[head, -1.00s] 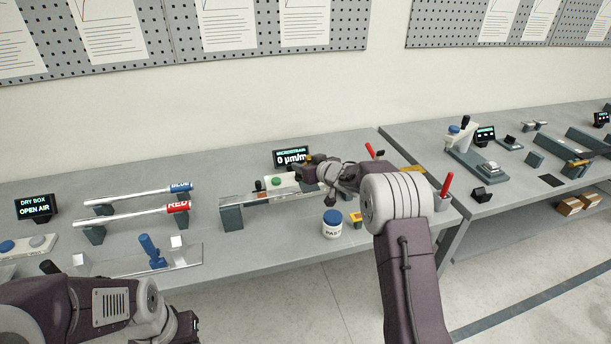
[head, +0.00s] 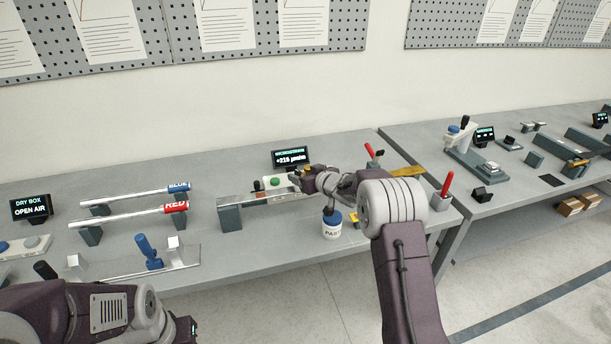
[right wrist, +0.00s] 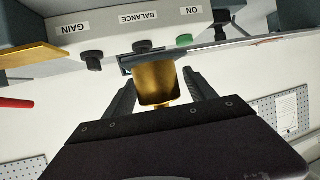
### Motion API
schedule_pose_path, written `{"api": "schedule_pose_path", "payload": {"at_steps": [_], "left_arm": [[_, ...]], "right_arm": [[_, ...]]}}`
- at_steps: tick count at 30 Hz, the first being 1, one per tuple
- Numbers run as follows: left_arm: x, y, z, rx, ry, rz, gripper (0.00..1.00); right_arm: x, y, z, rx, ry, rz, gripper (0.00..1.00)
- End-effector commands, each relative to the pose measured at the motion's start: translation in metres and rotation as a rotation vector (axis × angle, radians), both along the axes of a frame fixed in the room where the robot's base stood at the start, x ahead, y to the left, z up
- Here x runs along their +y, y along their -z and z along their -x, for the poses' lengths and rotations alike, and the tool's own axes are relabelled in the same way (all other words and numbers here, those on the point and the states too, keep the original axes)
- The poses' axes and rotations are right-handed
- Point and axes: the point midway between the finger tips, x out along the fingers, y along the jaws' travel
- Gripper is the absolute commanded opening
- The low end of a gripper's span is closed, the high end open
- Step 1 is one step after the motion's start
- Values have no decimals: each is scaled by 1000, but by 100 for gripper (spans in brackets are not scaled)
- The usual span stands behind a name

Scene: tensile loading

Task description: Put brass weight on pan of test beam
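The brass weight (right wrist: 157,82) sits between the two fingers of my right gripper (right wrist: 160,88) in the right wrist view. The fingers stand apart beside it, with a narrow gap showing on the right. A dark pan-like holder (right wrist: 127,64) is against the weight; the exact contact is unclear. In the head view my right gripper (head: 305,180) is at the right end of the test beam (head: 258,199), and only a small brass patch (head: 306,168) shows there. The strain display (head: 291,158) reads about +215. My left arm is at the lower left; its fingers do not show.
The control box (right wrist: 140,32) with knobs and a green button is close to the fingers. A paste jar (head: 332,230) stands just below my right wrist. Blue-labelled (head: 180,187) and red-labelled (head: 176,207) rods rest on stands to the left. A red-handled tool (head: 446,185) stands at right.

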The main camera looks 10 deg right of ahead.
Motion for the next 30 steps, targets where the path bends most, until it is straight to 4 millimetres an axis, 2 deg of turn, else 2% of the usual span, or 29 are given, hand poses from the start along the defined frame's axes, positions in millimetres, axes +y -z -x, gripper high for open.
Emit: {"api": "schedule_pose_path", "payload": {"at_steps": [2,5,12,18,22,30], "left_arm": [[0,-2,0,0,0,0,35],[0,1,0,0,0,0,35],[0,2,0,0,0,0,35],[0,-1,0,0,0,0,35],[0,-1,0,0,0,0,35],[0,-1,0,0,0,0,35]], "right_arm": [[-1,-5,1,-1,0,1,64],[-5,-10,15,-1,2,0,64],[-18,-31,65,-1,2,0,64],[-28,-46,97,-1,2,0,64],[-29,-48,106,0,1,0,64],[-30,-48,107,1,1,1,64]]}}
